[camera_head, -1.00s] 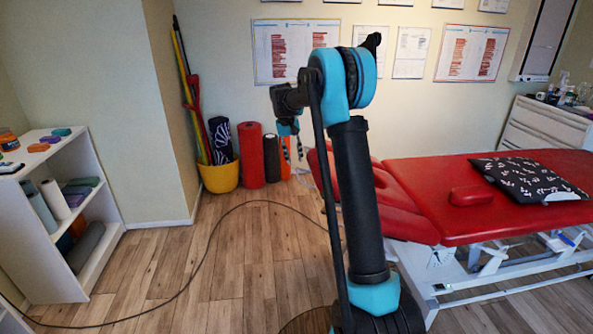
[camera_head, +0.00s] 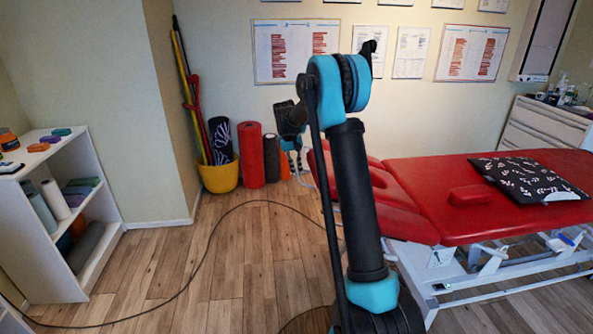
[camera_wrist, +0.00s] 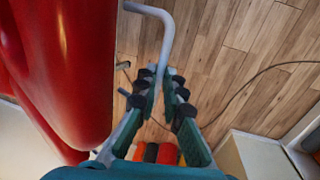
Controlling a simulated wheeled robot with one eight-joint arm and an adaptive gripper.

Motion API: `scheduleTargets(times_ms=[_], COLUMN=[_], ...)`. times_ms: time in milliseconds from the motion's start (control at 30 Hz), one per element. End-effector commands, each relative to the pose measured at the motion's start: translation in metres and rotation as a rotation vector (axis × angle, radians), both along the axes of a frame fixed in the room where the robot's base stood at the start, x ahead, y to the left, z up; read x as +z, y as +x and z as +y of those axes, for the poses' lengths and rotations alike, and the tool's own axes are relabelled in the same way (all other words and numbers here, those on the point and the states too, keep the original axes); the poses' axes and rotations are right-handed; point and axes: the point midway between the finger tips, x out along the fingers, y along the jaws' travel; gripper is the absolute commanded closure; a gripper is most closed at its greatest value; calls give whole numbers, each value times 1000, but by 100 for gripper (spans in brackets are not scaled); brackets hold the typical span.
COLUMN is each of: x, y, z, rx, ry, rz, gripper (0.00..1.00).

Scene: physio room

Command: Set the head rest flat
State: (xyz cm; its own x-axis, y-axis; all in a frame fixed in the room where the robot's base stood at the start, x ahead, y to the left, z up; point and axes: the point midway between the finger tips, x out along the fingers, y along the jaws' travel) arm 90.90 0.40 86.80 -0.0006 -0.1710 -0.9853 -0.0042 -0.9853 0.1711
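In the wrist view, red padding (camera_wrist: 65,70) fills the left side. A light grey bent bar (camera_wrist: 167,35) sticks out beside it and runs down toward my gripper (camera_wrist: 162,74). The gripper's fingers are apart, with the bar's lower end seen between them, nearer the left finger. I cannot tell whether they touch it. In the head view my gripper (camera_head: 297,158) is small and partly hidden, just left of the head rest.
A patterned pillow (camera_head: 528,180) lies on the main pad. A yellow bucket (camera_head: 219,177) and rolled mats (camera_head: 251,155) stand by the back wall. A white shelf (camera_head: 95,200) stands at left. A dark cable (camera_head: 190,270) crosses the otherwise clear wooden floor.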

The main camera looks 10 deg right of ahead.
Motion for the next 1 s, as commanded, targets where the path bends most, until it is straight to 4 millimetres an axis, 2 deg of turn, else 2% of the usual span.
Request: scheduleTargets(times_ms=[433,533,667,1000], x=[0,-9,-37,-129], y=[0,1,2,2], z=[0,4,15,41], rx=[0,2,5,1], ry=[-1,-15,-66,-139], rz=[0,1,3,-1], gripper=[100,100,100,100])
